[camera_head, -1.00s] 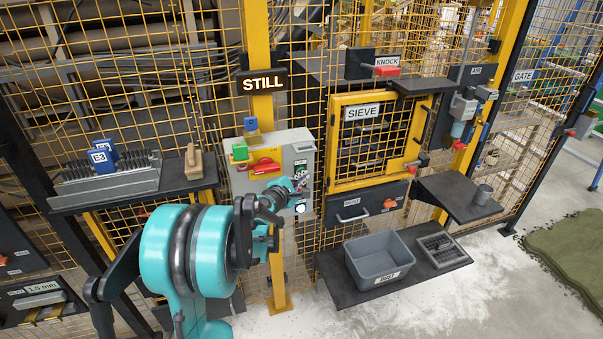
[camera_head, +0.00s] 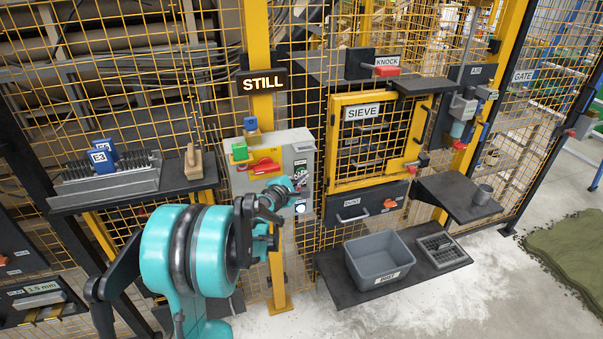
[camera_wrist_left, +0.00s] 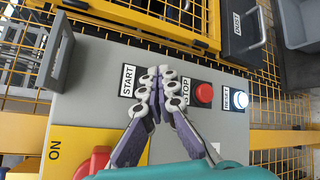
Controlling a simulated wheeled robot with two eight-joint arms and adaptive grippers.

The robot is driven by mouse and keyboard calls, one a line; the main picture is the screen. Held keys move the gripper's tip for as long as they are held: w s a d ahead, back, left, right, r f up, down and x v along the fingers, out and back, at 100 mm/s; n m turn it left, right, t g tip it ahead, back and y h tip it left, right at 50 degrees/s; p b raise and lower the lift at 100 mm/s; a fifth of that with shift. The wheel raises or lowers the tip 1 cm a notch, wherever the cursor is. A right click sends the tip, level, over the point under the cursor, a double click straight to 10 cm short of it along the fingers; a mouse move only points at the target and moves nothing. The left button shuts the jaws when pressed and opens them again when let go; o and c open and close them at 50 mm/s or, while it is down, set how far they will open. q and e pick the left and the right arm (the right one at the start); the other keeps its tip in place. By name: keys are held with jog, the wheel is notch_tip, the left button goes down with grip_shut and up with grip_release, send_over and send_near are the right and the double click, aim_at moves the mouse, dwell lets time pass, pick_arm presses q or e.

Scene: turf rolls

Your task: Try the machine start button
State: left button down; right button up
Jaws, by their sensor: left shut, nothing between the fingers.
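The grey control box (camera_head: 304,140) is on the yellow post. In the left wrist view its face (camera_wrist_left: 85,100) carries a START label (camera_wrist_left: 128,80), a red STOP button (camera_wrist_left: 204,94) and a lit white RESET button (camera_wrist_left: 241,100). My left gripper (camera_head: 300,182) is shut and empty in front of the box. In the left wrist view its fingertips (camera_wrist_left: 157,76) lie just right of the START label and cover the spot there, so the start button is hidden. I cannot tell whether they touch it. The sign (camera_head: 262,84) above reads STILL. My right gripper is not in view.
A red rotary switch (camera_head: 265,166) on a yellow plate sits left of the buttons. A green block (camera_head: 240,152) and a blue padlock-like piece (camera_head: 250,124) are near it. The SIEVE door (camera_head: 345,180) is to the right, above a grey bin (camera_head: 366,248). Mesh fencing stands behind.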

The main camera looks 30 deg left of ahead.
pick_arm(q)
jog(key=shift+s+d, duration=0.45)
jog(key=shift+d, duration=0.05)
jog(key=shift+s+d, duration=1.65)
jog(key=shift+d, duration=0.25)
